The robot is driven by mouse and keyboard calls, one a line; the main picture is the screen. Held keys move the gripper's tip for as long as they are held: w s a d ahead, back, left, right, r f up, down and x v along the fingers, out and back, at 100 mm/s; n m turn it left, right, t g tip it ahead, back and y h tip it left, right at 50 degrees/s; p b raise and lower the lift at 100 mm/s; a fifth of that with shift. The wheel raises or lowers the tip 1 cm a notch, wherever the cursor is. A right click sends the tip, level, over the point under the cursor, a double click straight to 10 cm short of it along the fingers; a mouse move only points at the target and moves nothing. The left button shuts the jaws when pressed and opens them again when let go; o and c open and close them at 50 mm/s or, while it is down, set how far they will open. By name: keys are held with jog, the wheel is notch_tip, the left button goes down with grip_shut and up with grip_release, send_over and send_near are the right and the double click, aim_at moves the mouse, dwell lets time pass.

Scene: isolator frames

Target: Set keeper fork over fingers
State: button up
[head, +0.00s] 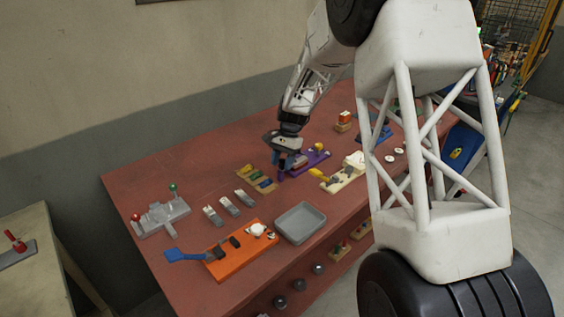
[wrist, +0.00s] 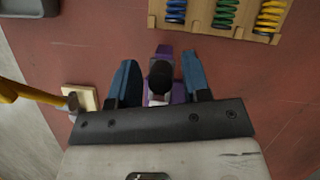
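My gripper (head: 285,162) is low over the purple frame (head: 318,157), at its left end. In the wrist view its two blue fingers (wrist: 160,82) are apart. A dark round knob (wrist: 160,75) shows between them, with a narrow gap on each side. Below the knob are a pale part and the purple base (wrist: 164,50). I cannot tell whether the knob is at fingertip height. The gripper hides much of the purple frame, and I cannot pick out the keeper fork for certain.
A wooden spring tray (head: 268,187) stands close by. A cream frame (head: 338,186), an orange frame (head: 232,268), a clear grey frame (head: 150,228) and a blue frame (head: 368,140) stand around. A grey tray (head: 301,238) is near the front edge. The table's left back is clear.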

aim_at(290, 172)
grip_shut()
jog(key=shift+w+d, duration=1.4)
jog(key=shift+w, duration=0.05)
jog(key=shift+o, duration=0.7)
grip_release()
jog(key=shift+r, duration=0.1)
jog(key=v, duration=0.7)
jog(key=shift+r, duration=0.3)
jog(key=shift+d, duration=0.15)
